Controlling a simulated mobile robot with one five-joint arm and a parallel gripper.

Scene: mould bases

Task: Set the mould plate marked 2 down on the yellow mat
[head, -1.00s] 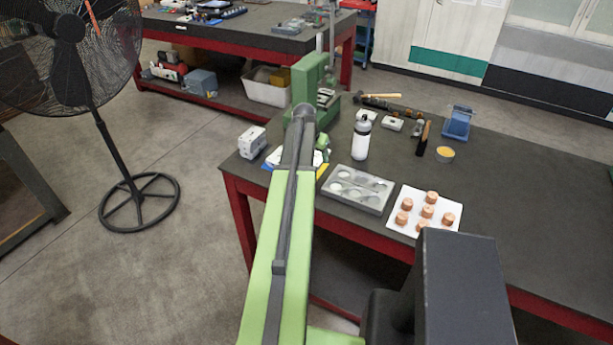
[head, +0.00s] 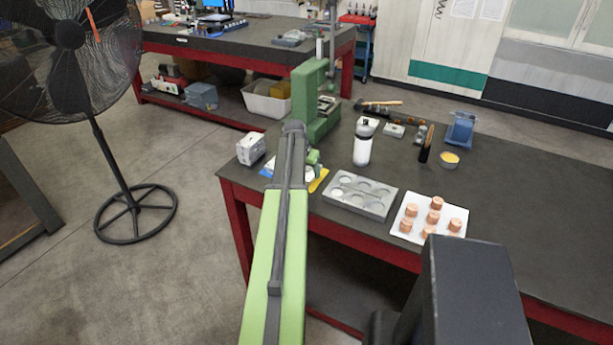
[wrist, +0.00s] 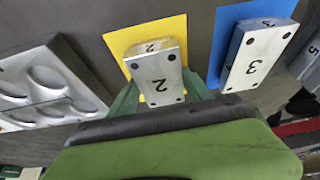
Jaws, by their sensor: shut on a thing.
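The mould plate marked 2 (wrist: 160,76) is a pale metal block with dark corner holes. In the wrist view it is over the yellow mat (wrist: 119,42), with yellow showing around it. I cannot tell whether it touches the mat or is just above it. My gripper (wrist: 162,92) is shut on this plate, with green finger parts showing at its sides. In the head view the yellow mat (head: 320,182) shows only as a strip beside my arm, which hides most of the gripper and the plate.
The plate marked 3 (wrist: 257,60) sits on a blue mat (wrist: 227,28) right beside. A grey tray with round recesses (head: 359,195) is close by. A white bottle (head: 363,145), a green press (head: 313,98) and a white sheet with copper pieces (head: 405,226) also stand on the bench.

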